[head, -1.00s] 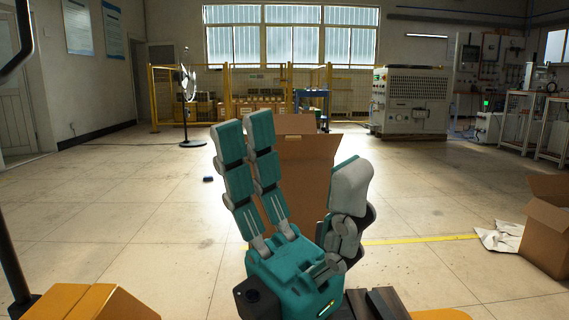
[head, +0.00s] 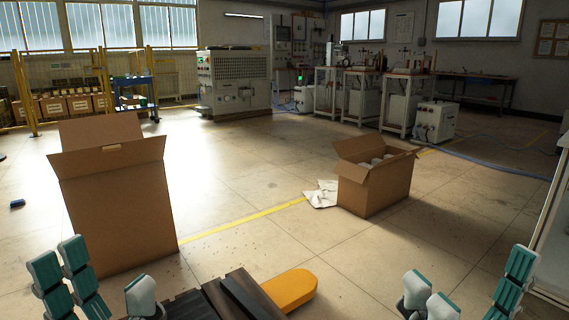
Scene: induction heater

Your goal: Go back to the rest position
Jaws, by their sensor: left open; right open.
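My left gripper (head: 105,270) shows at the bottom left of the head view, with teal and grey fingers spread apart and nothing between them. Its palm is cut off by the lower edge. My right gripper (head: 472,276) shows at the bottom right, also with fingers spread and empty, its palm out of the frame. The two grippers are far apart, and neither is seen holding anything.
A tall open cardboard box (head: 115,205) stands beyond my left gripper. A smaller open box (head: 376,186) with pale contents stands farther right, beside white paper (head: 321,194). A white-edged structure (head: 553,245) is at the right edge. Open floor lies between.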

